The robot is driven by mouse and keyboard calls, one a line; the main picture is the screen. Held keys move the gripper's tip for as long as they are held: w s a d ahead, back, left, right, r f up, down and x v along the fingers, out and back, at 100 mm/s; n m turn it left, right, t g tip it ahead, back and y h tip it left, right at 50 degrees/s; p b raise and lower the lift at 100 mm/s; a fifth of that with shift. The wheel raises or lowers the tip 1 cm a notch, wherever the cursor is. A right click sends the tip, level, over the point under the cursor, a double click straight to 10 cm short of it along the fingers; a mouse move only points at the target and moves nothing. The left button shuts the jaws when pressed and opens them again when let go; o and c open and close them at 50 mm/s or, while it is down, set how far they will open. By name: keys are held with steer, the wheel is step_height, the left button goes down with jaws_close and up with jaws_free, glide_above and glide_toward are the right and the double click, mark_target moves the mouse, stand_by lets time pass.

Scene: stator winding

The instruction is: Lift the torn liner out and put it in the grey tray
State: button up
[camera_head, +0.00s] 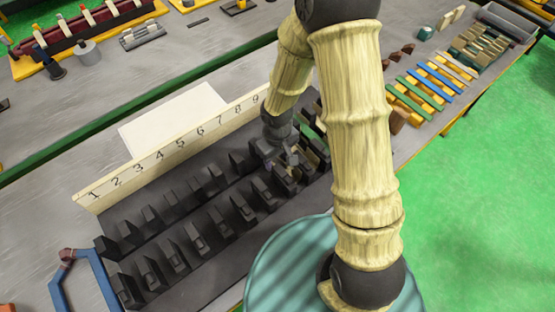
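The dark stator block (190,290) lies in the middle of the bench, with two rows of upright black teeth and slots between them. My gripper (283,165) is low over the right part of the block, near the number 9 end. Its fingers are dark against the dark teeth, so I cannot tell whether they are open or shut, or hold anything. I cannot make out the torn liner; my arm and gripper cover part of that area. A grey tray (516,22) stands at the far right end of the bench.
A cream number strip (150,172) stands behind the block. Blue, green and yellow strips (434,82) and brown wedges lie right of my arm. A white sheet (172,116) lies behind the strip. A blue frame (82,280) is at left. A green rail (130,112) crosses behind.

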steer(key=c, duration=0.5)
step_height(320, 180, up, 10)
steer(key=shift+p, duration=0.3)
stand_by(0.5)
